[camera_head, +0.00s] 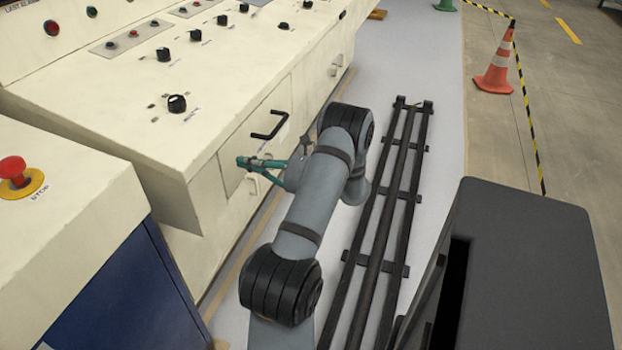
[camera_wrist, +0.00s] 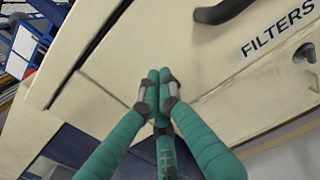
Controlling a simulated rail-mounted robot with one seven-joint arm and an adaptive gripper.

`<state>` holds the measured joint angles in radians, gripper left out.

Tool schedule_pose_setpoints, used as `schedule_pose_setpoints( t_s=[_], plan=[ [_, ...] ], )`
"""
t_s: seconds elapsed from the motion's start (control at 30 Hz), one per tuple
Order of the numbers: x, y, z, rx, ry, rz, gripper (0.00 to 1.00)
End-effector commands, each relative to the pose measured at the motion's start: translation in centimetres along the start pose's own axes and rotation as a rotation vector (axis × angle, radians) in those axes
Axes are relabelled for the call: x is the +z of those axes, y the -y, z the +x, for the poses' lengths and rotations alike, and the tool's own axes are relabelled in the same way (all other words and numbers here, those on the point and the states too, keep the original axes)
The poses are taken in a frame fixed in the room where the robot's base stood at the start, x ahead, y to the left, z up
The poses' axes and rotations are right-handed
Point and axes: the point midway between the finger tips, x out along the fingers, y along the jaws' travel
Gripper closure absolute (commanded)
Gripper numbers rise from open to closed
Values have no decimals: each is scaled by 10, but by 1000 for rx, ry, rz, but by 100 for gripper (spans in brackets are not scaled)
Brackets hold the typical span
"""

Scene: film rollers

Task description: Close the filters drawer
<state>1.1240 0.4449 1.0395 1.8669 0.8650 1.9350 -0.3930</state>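The filters drawer shows a cream front (camera_head: 236,172) with a black bar handle (camera_head: 270,126) on the side of the long console. In the wrist view, the drawer front (camera_wrist: 185,45) carries a "FILTERS" label (camera_wrist: 278,28), and the dark handle (camera_wrist: 224,10) is cut off at the top. My gripper (camera_head: 243,162) is at the lower part of the front, below and left of the handle. In the wrist view, the teal fingers of my gripper (camera_wrist: 159,84) have their tips together, with nothing seen between them. I cannot tell whether they touch the front, or how far the drawer stands out.
The console top (camera_head: 130,85) bears several black knobs. A cabinet with a red stop button (camera_head: 12,168) stands at the left. Dark floor rails (camera_head: 385,210) run right of my arm. A traffic cone (camera_head: 496,72) stands farther right on open floor.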

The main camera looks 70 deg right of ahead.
Motion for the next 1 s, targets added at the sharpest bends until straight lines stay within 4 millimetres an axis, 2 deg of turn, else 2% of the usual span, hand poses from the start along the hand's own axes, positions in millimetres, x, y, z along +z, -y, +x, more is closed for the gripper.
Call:
schedule_pose_setpoints(
  t_s=[0.43, 0.57, 0.77, 1.0],
  plan=[
    [2, 2, 4, -3, 5, -1, 100],
    [2, 2, -1, -3, 5, -2, 100],
    [2, -1, -32, 2, 3, -1, 100],
    [2, -1, -89, 3, 1, -1, 100]
  ],
)
